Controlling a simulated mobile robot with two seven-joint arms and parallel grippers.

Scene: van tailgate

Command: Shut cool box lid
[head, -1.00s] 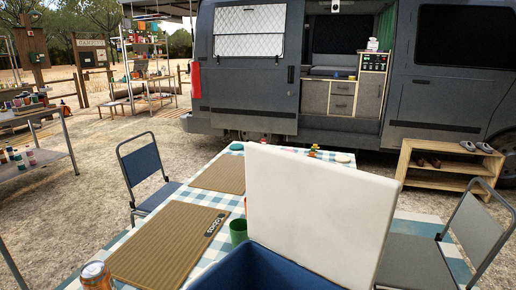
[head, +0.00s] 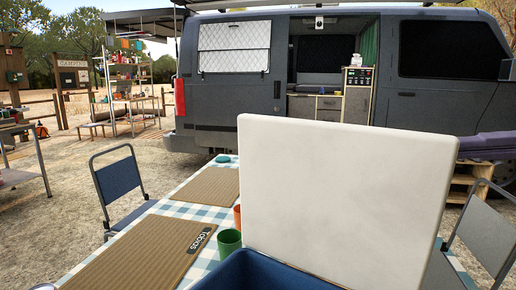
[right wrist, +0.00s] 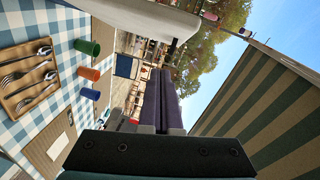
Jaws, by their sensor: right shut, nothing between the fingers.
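The cool box (head: 265,272) is at the bottom of the head view, with its blue inside partly showing. Its white lid (head: 345,195) stands open, roughly upright, and hides much of the table behind it. In the right wrist view a pale panel at the top, which looks like the lid (right wrist: 150,14), lies beyond the fingertips. My right gripper (right wrist: 160,75) is shut and empty, its purple fingers together. In the head view the purple gripper part (head: 485,146) shows at the lid's right edge; I cannot tell whether it touches. My left gripper is out of view.
The checked table (head: 175,205) holds woven mats (head: 140,252), a green cup (head: 229,242) and an orange cup. A cutlery tray (right wrist: 28,88) shows in the wrist view. A blue chair (head: 118,180) stands left, a grey chair (head: 485,235) right. The van (head: 235,100) is behind.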

